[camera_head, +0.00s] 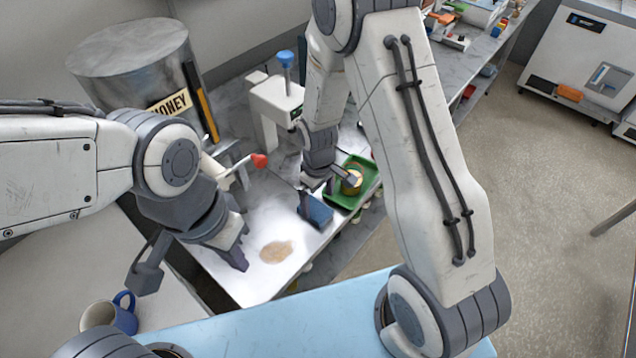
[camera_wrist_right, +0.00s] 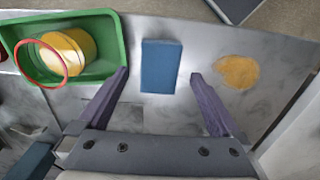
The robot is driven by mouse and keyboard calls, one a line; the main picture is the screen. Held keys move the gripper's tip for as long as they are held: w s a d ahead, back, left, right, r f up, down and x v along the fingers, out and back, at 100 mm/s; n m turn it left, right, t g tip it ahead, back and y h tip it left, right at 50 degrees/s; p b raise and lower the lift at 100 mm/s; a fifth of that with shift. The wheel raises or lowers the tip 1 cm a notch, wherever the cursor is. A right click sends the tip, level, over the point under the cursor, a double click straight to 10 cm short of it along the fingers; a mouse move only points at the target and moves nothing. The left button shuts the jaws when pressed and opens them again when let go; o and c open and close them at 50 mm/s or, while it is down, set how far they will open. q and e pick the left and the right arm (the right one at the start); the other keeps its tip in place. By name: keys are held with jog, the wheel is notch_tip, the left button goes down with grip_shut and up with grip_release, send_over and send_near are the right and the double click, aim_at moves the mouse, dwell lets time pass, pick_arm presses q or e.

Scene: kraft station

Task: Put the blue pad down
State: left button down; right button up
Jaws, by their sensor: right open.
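The blue pad (camera_head: 318,211) lies flat on the grey metal worktop (camera_head: 258,215), near its right edge. In the right wrist view the blue pad (camera_wrist_right: 160,66) is centred between and just beyond my right fingertips. My right gripper (camera_head: 328,192) is open above the pad, with a finger on either side and a gap to each side of the pad in the wrist view (camera_wrist_right: 159,77). My left gripper (camera_head: 240,250) hangs over the left front of the worktop, away from the pad; its jaw opening is not clear.
A green tray (camera_wrist_right: 113,62) holding a yellow container (camera_wrist_right: 80,42) with a red rim stands beside the pad. A tan patch (camera_head: 277,251) marks the worktop. A blue-handled press (camera_head: 272,105) and a red-knobbed lever (camera_head: 259,160) stand behind. A mug (camera_head: 98,314) is at lower left.

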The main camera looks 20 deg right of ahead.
aim_at(318, 210)
notch_tip(318, 210, up, 8)
jog(key=b, duration=0.2)
pick_arm(q)
notch_tip(318, 210, down, 2)
pick_arm(e)
jog(key=s+a+r, duration=0.3)
jog(key=s+r, duration=0.1)
jog(key=s, duration=0.3)
jog(key=s+a+r, duration=0.2)
jog(key=s+r, duration=0.1)
jog(key=s, duration=0.4)
jog(key=s+a+r+y, duration=0.1)
jog(key=s+a+r, duration=0.2)
jog(key=s, duration=0.4)
jog(key=shift+a+r, duration=0.3)
jog(key=shift+r, duration=0.5)
